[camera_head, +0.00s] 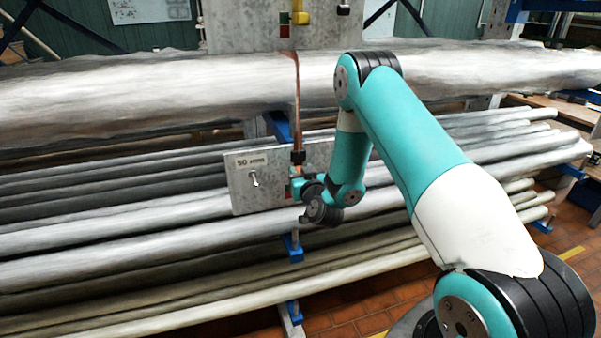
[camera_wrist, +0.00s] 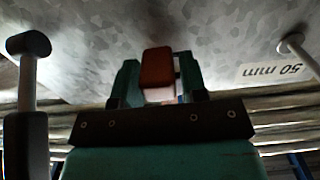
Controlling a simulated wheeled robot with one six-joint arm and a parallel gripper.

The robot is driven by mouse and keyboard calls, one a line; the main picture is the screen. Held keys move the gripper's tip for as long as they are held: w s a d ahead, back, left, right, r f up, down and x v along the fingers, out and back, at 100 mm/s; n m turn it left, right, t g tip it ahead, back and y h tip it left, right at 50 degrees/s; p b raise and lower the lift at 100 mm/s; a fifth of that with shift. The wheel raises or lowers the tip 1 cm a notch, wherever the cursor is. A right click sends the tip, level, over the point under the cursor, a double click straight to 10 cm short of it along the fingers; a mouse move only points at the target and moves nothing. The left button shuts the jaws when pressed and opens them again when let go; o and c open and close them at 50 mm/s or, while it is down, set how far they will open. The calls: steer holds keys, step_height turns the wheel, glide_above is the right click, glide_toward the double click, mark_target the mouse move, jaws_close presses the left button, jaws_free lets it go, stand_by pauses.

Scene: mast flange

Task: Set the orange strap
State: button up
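The orange strap (camera_head: 297,95), brownish in this light, runs from the upper metal plate (camera_head: 240,25) down over the front of the thick wrapped bundle. It reaches a black piece (camera_head: 297,158) at the lower metal plate (camera_head: 240,198), just above my gripper (camera_head: 292,184). In the wrist view my gripper's teal fingers (camera_wrist: 158,82) stand on both sides of a red-brown block, seemingly the strap's end tab (camera_wrist: 157,66), and appear shut on it. The lower plate has a peg (camera_head: 254,180) and a "50 mm" label, upside down in the wrist view (camera_wrist: 272,70). My wrist hides the plate's right part.
The thick wrapped bundle (camera_head: 130,95) crosses the view above several long grey poles (camera_head: 120,220) on a blue rack. A yellow block (camera_head: 301,18) and a black knob (camera_head: 343,9) sit on the upper plate. A dark-capped post (camera_wrist: 28,60) stands close left in the wrist view.

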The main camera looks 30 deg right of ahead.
jaws_close()
step_height(320, 180, down, 6)
steer(key=b, duration=0.5)
steer(key=shift+o, duration=1.9)
jaws_free()
steer(key=shift+s, duration=0.1)
